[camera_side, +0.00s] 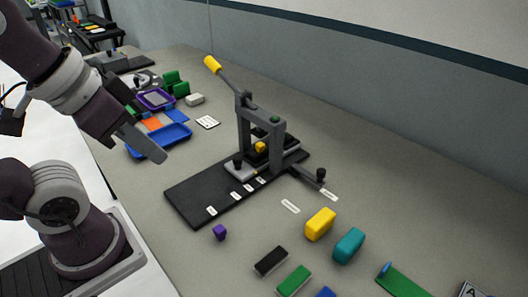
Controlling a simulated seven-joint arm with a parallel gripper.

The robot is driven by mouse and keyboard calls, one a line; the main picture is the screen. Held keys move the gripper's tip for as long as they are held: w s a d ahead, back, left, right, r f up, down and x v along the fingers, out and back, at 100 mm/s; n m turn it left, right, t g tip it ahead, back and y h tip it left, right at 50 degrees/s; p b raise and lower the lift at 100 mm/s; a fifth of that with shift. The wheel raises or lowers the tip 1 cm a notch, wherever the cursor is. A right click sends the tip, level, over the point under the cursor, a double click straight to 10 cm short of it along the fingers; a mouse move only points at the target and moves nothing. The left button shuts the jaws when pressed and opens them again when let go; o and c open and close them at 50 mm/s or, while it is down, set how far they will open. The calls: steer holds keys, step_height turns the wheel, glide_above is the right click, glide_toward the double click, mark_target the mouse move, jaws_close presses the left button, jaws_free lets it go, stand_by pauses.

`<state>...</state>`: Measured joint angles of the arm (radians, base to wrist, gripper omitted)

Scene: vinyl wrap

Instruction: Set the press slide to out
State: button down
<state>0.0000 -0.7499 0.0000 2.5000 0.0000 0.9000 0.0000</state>
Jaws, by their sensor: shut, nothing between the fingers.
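The press (276,134) stands mid-table on a black base board (195,197), with a dark upright frame and a raised lever ending in a yellow grip (212,65). A light grey slide plate (240,170) with a small dark knob sits low in the frame. A bar with a black knob (321,174) sticks out at the press's right side. Small white labels lie along the board; their text is too small to read. My gripper (155,152) is shut and empty, in the air left of the press and apart from it.
A blue tray (175,137), a purple tray (156,99) and green blocks (172,78) lie behind my gripper. A yellow block (320,224), a teal block (349,246), a small purple cube (220,232) and a black block (271,261) lie in front. A wall runs behind the table.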

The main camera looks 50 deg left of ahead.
steer(key=c, duration=1.8)
jaws_free()
steer(key=shift+w, duration=0.2)
steer(key=o, duration=0.6)
steer(key=shift+g, duration=0.8)
steer(key=w, duration=0.2)
steer(key=w+a, duration=0.1)
steer(key=w, duration=0.2)
steer(key=shift+w+a+r, duration=0.15)
steer(key=shift+w+r, duration=0.15)
steer(key=shift+w, duration=0.05)
steer(key=g, duration=0.4)
glide_above(237, 158)
step_height(237, 158, down, 11)
steer(key=shift+s+r, duration=0.1)
steer(key=shift+r, duration=0.05)
step_height(237, 158, down, 7)
steer(key=shift+r, duration=0.1)
steer(key=shift+f, duration=0.5)
jaws_close()
